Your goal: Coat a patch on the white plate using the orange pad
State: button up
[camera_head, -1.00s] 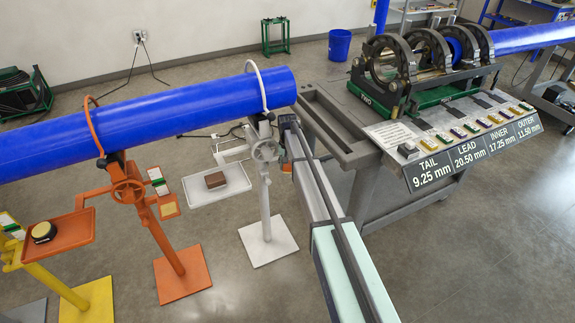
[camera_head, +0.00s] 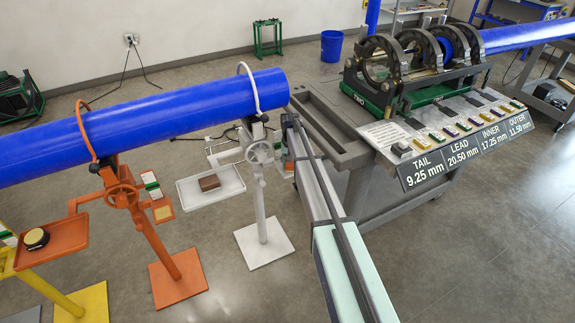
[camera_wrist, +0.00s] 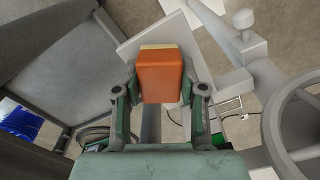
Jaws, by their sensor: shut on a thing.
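My gripper (camera_wrist: 161,82) is shut on the orange pad (camera_wrist: 162,80), with one finger on each side of it. The pad has a pale yellow layer at its far end. Behind the pad in the wrist view is a flat, tilted pale plate (camera_wrist: 132,46), which seems to be the white plate; the pad hides its middle. I cannot tell whether the pad touches it. In the head view the gripper end (camera_head: 287,158) is small and partly hidden behind my arm, beside the white stand (camera_head: 260,153).
The white stand's handwheel (camera_wrist: 292,125) is close on the right in the wrist view. A white tray (camera_head: 222,192) with a brown block (camera_head: 209,182) is left of the stand. The grey cart (camera_head: 345,155) stands on the right. A blue pipe (camera_head: 180,107) rests on the stands.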

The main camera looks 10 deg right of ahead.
aim_at(281, 171)
jog(key=shift+w+d+f, duration=0.1)
jog(key=shift+w+d, duration=0.1)
jog(key=shift+d, duration=0.45)
jog(key=shift+w+d, duration=0.15)
jog(key=shift+d, duration=0.5)
jog(key=shift+d+f, duration=0.1)
jog(key=shift+d, duration=0.05)
jog(key=shift+s+a, duration=0.3)
jog(key=shift+a, duration=0.85)
jog(key=shift+s+a, duration=0.25)
jog(key=shift+a, duration=0.85)
jog(key=shift+s+a, duration=0.3)
jog(key=shift+a, duration=0.85)
jog(key=shift+w, duration=0.25)
jog(key=shift+w+d, duration=0.3)
jog(key=shift+d, duration=0.8)
jog(key=shift+w+d, duration=0.35)
jog(key=shift+d, duration=0.8)
jog(key=shift+w+d, duration=0.3)
jog(key=shift+d, duration=0.8)
jog(key=shift+s, duration=0.1)
